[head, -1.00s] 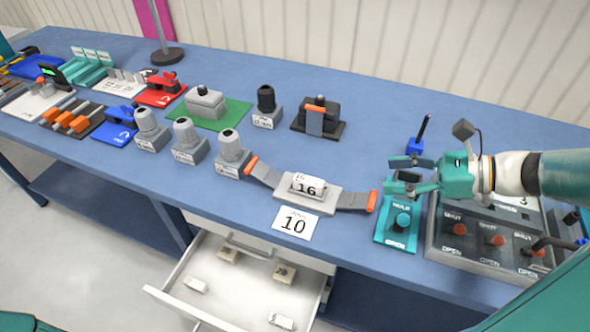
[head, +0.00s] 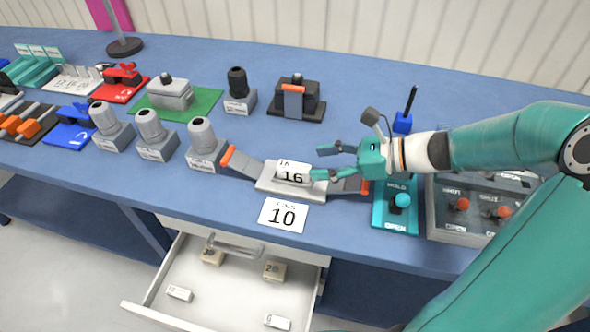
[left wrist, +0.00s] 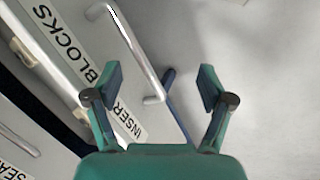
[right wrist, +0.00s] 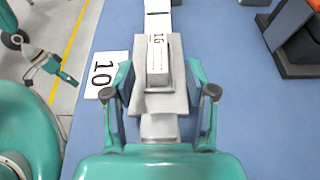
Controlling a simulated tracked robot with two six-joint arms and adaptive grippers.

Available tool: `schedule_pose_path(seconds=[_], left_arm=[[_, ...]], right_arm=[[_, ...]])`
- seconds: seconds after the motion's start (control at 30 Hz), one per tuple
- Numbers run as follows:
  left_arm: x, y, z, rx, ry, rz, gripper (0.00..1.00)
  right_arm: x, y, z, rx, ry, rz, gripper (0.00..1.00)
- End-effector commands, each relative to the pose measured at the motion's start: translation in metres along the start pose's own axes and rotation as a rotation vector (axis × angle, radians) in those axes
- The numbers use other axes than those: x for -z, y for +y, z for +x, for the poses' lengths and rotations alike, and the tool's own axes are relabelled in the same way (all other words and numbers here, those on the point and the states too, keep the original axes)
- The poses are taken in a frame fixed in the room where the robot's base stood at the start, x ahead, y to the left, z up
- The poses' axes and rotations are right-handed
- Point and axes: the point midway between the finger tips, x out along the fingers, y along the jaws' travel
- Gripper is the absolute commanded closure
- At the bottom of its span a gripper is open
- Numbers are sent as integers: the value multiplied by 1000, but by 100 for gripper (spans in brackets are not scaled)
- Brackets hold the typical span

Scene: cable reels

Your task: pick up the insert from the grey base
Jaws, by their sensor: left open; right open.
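The insert (head: 293,172), a small white-grey block marked 16, sits on the grey base (head: 272,189), which has grey straps with orange ends on both sides. My right gripper (head: 322,162) is open just right of the insert, its fingers pointing left. In the right wrist view the insert (right wrist: 158,62) lies between and slightly beyond the open fingertips (right wrist: 158,78), with no visible contact. My left gripper (left wrist: 160,78) is open and empty in its wrist view, near drawer fronts; it is outside the head view.
A card marked 10 (head: 283,215) lies in front of the base. A teal switch box (head: 381,210) stands to its right, and grey bottle-shaped pieces (head: 203,146) to its left. An open drawer (head: 232,292) juts out below.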

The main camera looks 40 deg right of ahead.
Motion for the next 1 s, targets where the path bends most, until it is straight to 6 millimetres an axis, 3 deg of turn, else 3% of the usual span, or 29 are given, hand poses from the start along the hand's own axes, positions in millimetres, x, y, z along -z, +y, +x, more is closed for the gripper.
schedule_pose_path(seconds=[0.1, 0.37, 0.67, 0.97, 1.0], left_arm=[[0, 0, 1, 0, 0, 0, 19], [0, 0, 0, 0, 0, 0, 19], [0, 0, 0, 0, 0, 0, 19], [0, 0, 0, 0, 0, 0, 19], [0, 0, 0, 0, 0, 0, 19]], right_arm=[[0, 0, 18, -4, -2, -2, 44], [0, 1, 34, -4, -1, 0, 44], [2, 3, 74, -5, -1, 0, 44], [2, 3, 79, -1, 0, -2, 44], [2, 3, 79, -1, 0, -2, 50]])
